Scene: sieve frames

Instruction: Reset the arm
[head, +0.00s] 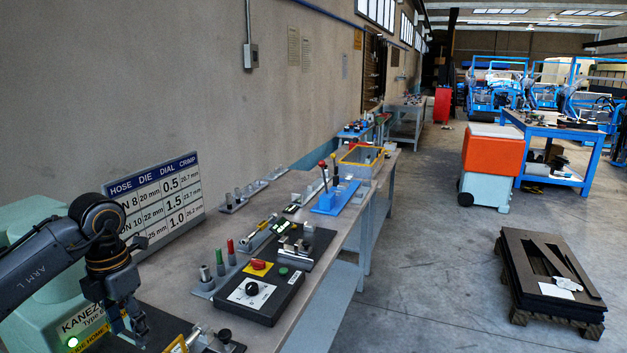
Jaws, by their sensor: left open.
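My left arm (40,252) comes in from the left, over a pale green machine (38,214) lettered KANEZ. My left gripper (130,328) points down, open, with nothing seen between its fingers. It is near the front left end of the long bench (192,252), close to the machine's front with its lit green button (73,343). The surface below the gripper is partly hidden by it. My right gripper is not in view.
A dark control box (250,293) with a black dial and red button sits right of the gripper. Behind stand a hose-die chart (158,205), small fittings and a blue lever fixture (335,197). A pallet with dark plates (550,275) lies on the floor; the aisle between is clear.

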